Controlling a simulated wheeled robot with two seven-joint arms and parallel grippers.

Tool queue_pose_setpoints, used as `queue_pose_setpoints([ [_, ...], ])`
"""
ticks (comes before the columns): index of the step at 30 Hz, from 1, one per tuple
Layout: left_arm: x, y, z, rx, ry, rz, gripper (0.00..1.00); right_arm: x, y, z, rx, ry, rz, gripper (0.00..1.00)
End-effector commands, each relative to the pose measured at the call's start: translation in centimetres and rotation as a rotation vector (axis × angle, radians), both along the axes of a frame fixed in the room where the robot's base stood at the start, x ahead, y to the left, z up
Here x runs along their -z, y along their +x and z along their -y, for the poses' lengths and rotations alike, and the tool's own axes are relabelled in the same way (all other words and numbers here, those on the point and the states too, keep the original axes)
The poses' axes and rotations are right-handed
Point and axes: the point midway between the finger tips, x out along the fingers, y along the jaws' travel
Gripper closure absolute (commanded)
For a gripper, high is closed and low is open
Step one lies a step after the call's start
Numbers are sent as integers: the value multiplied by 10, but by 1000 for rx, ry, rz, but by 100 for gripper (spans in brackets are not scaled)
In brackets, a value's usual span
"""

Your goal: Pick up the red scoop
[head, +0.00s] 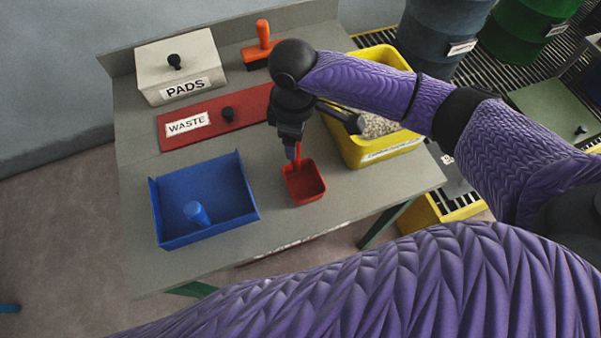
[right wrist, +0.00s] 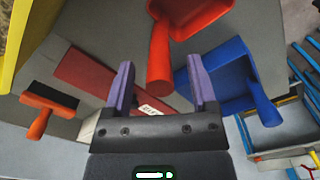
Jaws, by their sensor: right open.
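The red scoop (head: 305,186) lies on the grey table, its square pan toward the front and its handle pointing back under my right gripper (head: 293,152). In the right wrist view the scoop's pan (right wrist: 198,18) is at the top. Its handle (right wrist: 160,62) reaches down between the two purple fingers of my right gripper (right wrist: 160,75), which is open. A gap shows on each side of the handle. In the head view the gripper partly hides the handle. My left gripper is not in view.
A blue dustpan-like tray (head: 207,229) is left of the scoop. A yellow bin (head: 372,151) with granules stands right. Behind are a red WASTE panel (head: 190,110), a white PADS box (head: 178,60) and an orange-handled brush (head: 263,38). Bare table surrounds the scoop's front.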

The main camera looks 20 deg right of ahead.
Motion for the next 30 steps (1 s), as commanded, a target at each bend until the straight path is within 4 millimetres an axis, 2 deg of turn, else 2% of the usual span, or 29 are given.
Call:
queue_pose_setpoints([
  [1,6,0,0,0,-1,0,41,11,0,0,0,0,-1,27],
  [3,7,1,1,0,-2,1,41,15,0,0,0,0,0,27],
  [9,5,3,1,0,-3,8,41,14,1,0,0,0,1,27],
  [18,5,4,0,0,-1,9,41,14,1,0,0,0,1,90],
  [20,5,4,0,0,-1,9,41,14,1,0,0,0,1,100],
  [30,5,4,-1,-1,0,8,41,14,1,0,0,0,1,100],
])
